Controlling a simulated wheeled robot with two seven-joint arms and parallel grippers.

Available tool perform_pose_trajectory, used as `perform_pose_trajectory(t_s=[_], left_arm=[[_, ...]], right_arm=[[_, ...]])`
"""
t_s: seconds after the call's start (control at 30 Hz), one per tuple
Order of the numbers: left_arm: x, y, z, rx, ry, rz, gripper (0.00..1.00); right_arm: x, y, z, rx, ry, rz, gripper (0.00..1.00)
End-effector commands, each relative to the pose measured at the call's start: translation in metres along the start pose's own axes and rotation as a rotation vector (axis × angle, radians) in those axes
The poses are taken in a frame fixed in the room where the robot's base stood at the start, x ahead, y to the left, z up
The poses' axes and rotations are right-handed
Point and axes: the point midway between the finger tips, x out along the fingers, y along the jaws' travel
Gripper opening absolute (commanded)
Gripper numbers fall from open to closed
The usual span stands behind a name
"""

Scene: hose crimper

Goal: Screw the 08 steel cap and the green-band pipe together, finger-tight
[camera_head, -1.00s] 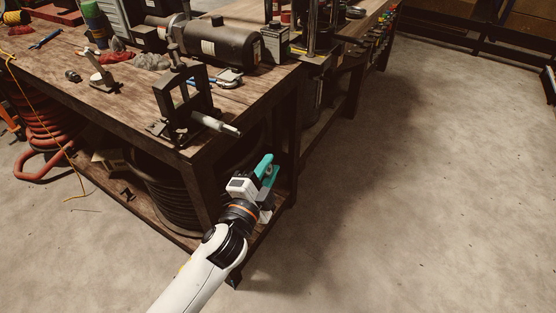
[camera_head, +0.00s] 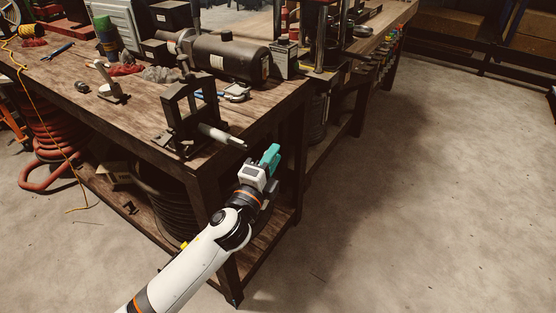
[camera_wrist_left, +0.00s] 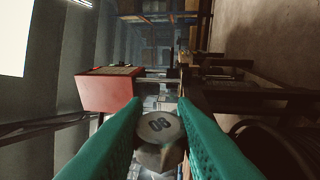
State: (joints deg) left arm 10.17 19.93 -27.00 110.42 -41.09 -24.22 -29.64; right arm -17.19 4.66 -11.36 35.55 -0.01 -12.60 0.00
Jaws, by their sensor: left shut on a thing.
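The 08 steel cap (camera_wrist_left: 160,126) is a grey metal piece with "08" on its face, held between the teal fingers in the left wrist view. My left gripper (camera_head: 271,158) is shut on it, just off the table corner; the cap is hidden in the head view. A light grey pipe (camera_head: 221,135) sticks out from a dark vise (camera_head: 187,112) at the table's corner. Its free end points right, towards my gripper, with a small gap between them in the picture. I cannot make out a green band on it. My right gripper is not in view.
The wooden workbench (camera_head: 131,128) carries a dark motor-like cylinder (camera_head: 232,59), a blue-handled tool (camera_head: 236,92) and other clutter behind the vise. Coiled hose lies on the shelf below. The concrete floor (camera_head: 430,200) to the right is clear.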

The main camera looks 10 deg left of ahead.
Motion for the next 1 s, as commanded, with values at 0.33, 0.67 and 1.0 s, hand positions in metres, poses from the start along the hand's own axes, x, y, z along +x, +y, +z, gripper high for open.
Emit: perform_pose_trajectory(t_s=[0.33,0.67,1.0], left_arm=[[0.005,0.0,-0.03,-0.001,0.0,0.0,0.02],[0.006,0.001,-0.039,-0.002,0.0,0.001,0.02],[0.006,0.0,-0.039,-0.002,0.0,0.001,0.02]], right_arm=[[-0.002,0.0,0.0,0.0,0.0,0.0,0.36],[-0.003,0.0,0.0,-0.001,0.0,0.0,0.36],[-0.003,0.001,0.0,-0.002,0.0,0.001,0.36]])
